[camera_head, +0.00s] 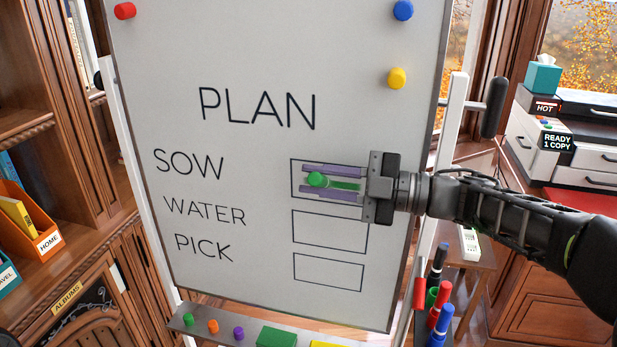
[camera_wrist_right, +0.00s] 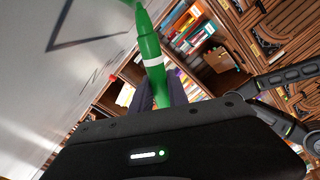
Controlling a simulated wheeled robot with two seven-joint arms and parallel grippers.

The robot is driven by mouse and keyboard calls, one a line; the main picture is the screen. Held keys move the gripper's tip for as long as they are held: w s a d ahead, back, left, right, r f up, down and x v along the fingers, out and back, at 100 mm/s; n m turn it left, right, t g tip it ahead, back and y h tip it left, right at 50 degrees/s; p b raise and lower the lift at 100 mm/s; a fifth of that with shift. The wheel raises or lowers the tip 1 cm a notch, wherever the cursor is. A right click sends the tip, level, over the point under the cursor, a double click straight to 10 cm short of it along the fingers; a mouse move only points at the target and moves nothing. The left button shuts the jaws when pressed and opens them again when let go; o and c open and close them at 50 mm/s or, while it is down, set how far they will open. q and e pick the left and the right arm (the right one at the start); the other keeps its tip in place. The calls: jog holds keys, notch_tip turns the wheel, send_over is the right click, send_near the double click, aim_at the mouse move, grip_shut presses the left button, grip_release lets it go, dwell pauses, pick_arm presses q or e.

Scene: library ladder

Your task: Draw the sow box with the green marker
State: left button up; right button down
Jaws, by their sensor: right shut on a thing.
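The whiteboard (camera_head: 240,60) carries the words PLAN, SOW, WATER and PICK. The sow box (camera_head: 293,165) is the top of three outlined boxes at right and is partly hidden by my right gripper. My right gripper (camera_head: 322,182) has purple fingers and is shut on the green marker (camera_head: 345,185), in front of the sow box. In the right wrist view, the green marker (camera_wrist_right: 150,48) sticks out between the fingers toward the board. Whether its tip touches the board I cannot tell. I see no green line on the board. My left gripper is not in view.
Red (camera_head: 125,10), blue (camera_head: 403,10) and yellow (camera_head: 396,78) magnets sit on the upper board. The tray (camera_head: 205,335) below holds small coloured magnets and a green block (camera_head: 276,337). Several markers (camera_head: 440,318) stand at lower right. Bookshelves (camera_head: 60,130) stand at left.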

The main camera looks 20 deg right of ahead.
jog(key=shift+v, duration=0.8)
jog(key=shift+a, duration=0.1)
jog(key=shift+x, duration=1.7)
jog(key=x, duration=0.3)
jog(key=shift+w, duration=0.15)
jog(key=s+a, duration=0.3)
jog(key=s, duration=0.2)
jog(key=shift+a, duration=0.2)
